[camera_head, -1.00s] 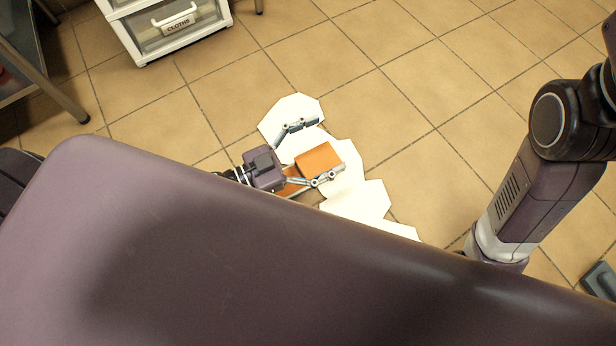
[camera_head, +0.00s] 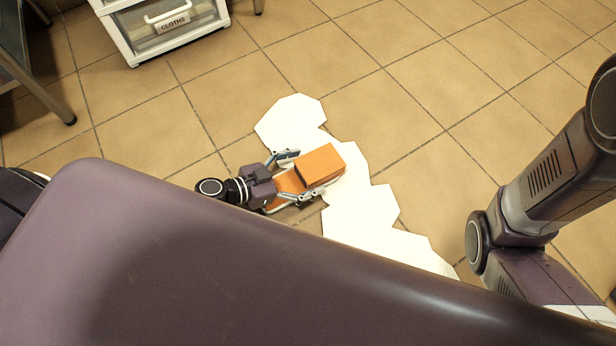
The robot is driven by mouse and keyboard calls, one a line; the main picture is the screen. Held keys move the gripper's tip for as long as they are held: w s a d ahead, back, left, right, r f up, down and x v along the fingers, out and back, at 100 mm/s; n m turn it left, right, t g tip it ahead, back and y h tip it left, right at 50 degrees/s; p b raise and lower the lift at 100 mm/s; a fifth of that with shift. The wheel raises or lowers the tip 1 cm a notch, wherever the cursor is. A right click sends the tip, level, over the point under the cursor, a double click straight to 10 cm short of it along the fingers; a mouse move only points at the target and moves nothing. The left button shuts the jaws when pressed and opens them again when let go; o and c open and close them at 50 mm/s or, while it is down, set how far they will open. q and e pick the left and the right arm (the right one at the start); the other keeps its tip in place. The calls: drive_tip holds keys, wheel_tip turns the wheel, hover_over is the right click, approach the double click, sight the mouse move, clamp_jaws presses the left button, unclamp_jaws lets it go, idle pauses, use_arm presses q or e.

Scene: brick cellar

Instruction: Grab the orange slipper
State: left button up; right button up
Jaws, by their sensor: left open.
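The orange slipper (camera_head: 321,163) lies on the floor, its closed toe part pointing up and right, partly over a white angular mat. My left gripper (camera_head: 309,173) is at its open heel end, with the jaws apart. One finger is at the slipper's upper left side and the other along its lower right side. I cannot tell whether either finger touches it. The gripper's body covers part of the heel. My right arm (camera_head: 545,190) is at the right, but its gripper is out of view.
The white mat (camera_head: 370,220) runs diagonally across the tiled floor. The tiles right of the mat are clear. My own purple body covers the lower part.

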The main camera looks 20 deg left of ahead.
use_arm(q)
drive_tip(key=shift+w+d+f, duration=0.2)
drive_tip(key=shift+w+d, duration=0.1)
drive_tip(key=shift+w, duration=0.05)
drive_tip(key=c, duration=1.3)
drive_tip(key=shift+r, duration=0.15)
